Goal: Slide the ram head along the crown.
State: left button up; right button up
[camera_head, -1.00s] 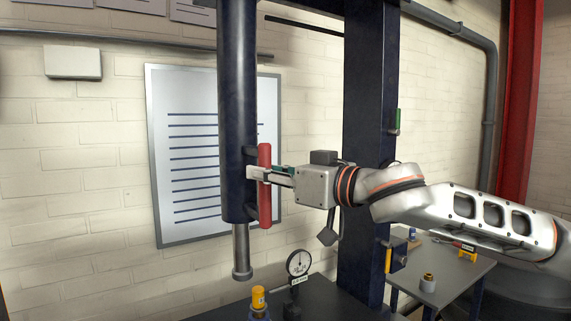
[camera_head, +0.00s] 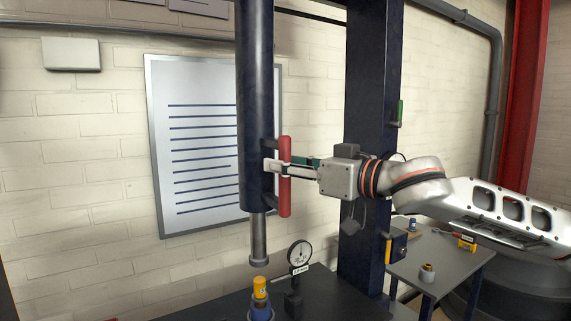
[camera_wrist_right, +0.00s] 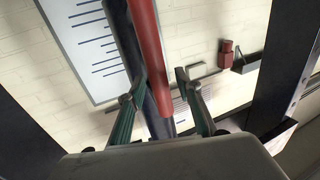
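The ram head is a dark blue vertical cylinder (camera_head: 255,100) with a bare steel rod (camera_head: 259,240) below it. A red vertical handle (camera_head: 285,185) is fixed to its right side. My right gripper (camera_head: 279,168) reaches in from the right at mid-handle. In the right wrist view its fingers (camera_wrist_right: 160,84) stand either side of the red handle (camera_wrist_right: 148,45). The left finger there looks against the handle, and a gap shows at the right finger. The crown is not clearly visible. My left gripper is out of view.
A dark blue column (camera_head: 370,120) stands behind my right gripper. Below the rod are a yellow-topped part (camera_head: 260,288) and a dial gauge (camera_head: 299,254) on a dark bench (camera_head: 330,290). A small side table (camera_head: 450,270) holds small parts.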

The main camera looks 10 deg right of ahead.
jog(key=shift+s+d, duration=0.4)
jog(key=shift+s, duration=0.2)
jog(key=v, duration=0.6)
dwell(0.5)
